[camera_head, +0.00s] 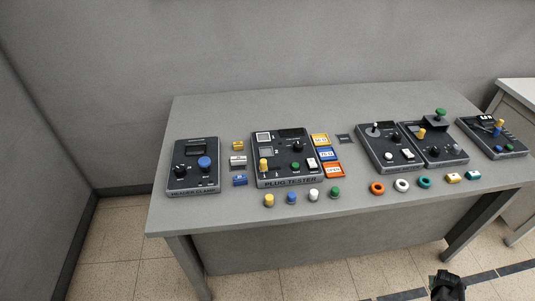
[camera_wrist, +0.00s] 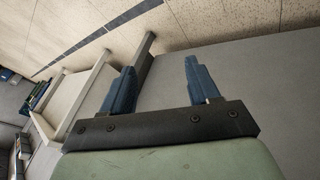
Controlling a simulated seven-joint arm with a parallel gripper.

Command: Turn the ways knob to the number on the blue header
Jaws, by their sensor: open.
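A dark panel at the left end of the table, whose label seems to read "HEADER CLAMP" (camera_head: 193,192), carries a black knob (camera_head: 180,171) and a large blue button (camera_head: 204,162). The knob's markings are too small to read, so I cannot confirm it is the ways knob. A small blue block (camera_head: 239,181), apparently the blue header, lies right of this panel, below a grey and a yellow block. Its number is not legible. My gripper (camera_head: 447,284) is low at the bottom right, in front of the table and far from both. In the wrist view, its two blue fingers (camera_wrist: 160,75) are apart and empty.
The "PLUG TESTER" panel (camera_head: 290,182) stands mid-table, with coloured cards (camera_head: 327,154) beside it. Several coloured plugs (camera_head: 291,198) and rings (camera_head: 401,185) line the front. More panels (camera_head: 390,155) stand right. The front left tabletop is clear.

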